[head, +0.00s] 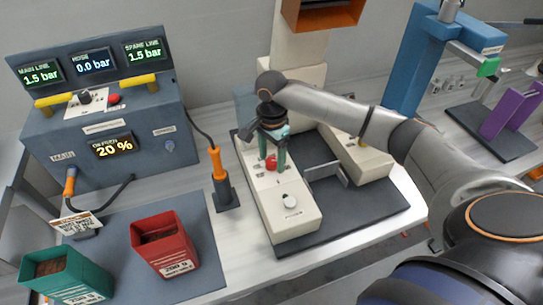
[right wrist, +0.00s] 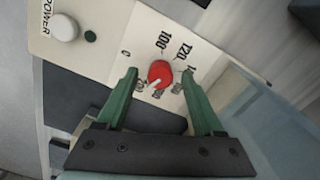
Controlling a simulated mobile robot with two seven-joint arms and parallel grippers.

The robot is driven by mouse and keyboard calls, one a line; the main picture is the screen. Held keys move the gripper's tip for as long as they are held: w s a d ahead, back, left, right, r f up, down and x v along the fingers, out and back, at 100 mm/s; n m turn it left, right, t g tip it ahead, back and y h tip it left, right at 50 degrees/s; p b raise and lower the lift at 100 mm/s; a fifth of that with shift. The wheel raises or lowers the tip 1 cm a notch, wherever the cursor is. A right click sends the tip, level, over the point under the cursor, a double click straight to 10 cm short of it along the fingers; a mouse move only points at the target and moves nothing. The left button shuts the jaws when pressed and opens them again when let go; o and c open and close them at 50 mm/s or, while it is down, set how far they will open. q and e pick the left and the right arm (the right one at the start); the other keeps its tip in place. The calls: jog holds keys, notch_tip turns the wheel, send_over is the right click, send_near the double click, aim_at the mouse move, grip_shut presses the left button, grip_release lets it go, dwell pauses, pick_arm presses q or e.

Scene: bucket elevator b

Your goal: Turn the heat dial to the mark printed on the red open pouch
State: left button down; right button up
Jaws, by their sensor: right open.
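The red heat dial (head: 271,162) sits on the cream panel of the machine in the middle of the head view.
A white power knob (head: 289,201) sits on the panel near the dial. A green open pouch (head: 66,278) stands left of the red one. An orange-handled tool (head: 219,165) stands in a holder left of the machine. A blue console (head: 110,135) is behind.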

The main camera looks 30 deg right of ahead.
jog(key=shift+f, duration=0.1)
grip_shut()
dwell(0.6)
